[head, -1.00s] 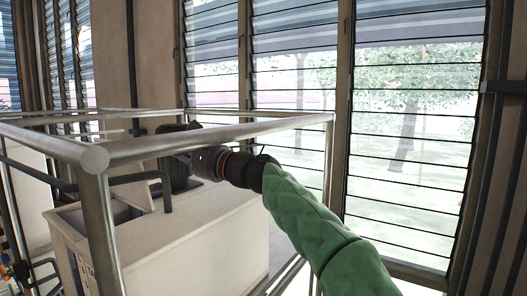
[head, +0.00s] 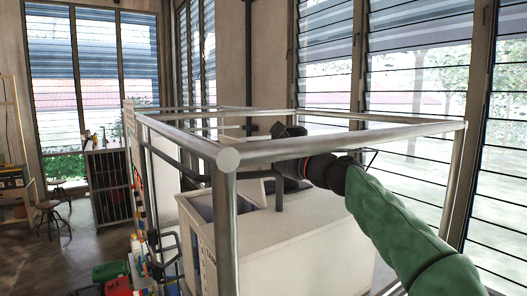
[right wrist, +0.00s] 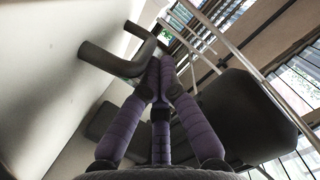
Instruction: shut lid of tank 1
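A white tank (head: 300,250) stands inside a metal pipe frame in the head view. Its label is not readable. A pale lid panel (head: 252,193) looks tilted up beside a dark opening (head: 203,206) on its left side. A black bent bar (head: 278,192) shows by the lid; a black curved bar (right wrist: 118,62) also shows in the right wrist view. My right arm, green-sleeved, reaches from the right behind the top rail. My right gripper's purple fingers (right wrist: 160,75) converge at the tips, close beside the curved bar; no held thing is visible. My left gripper is out of view.
Pipe rails (head: 340,145) and a corner post (head: 224,230) stand between my head and the tank. A dark rounded block (right wrist: 250,115) lies beside the fingers. Red (head: 118,286) and green (head: 110,271) boxes sit on the floor at left. Open floor lies beyond.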

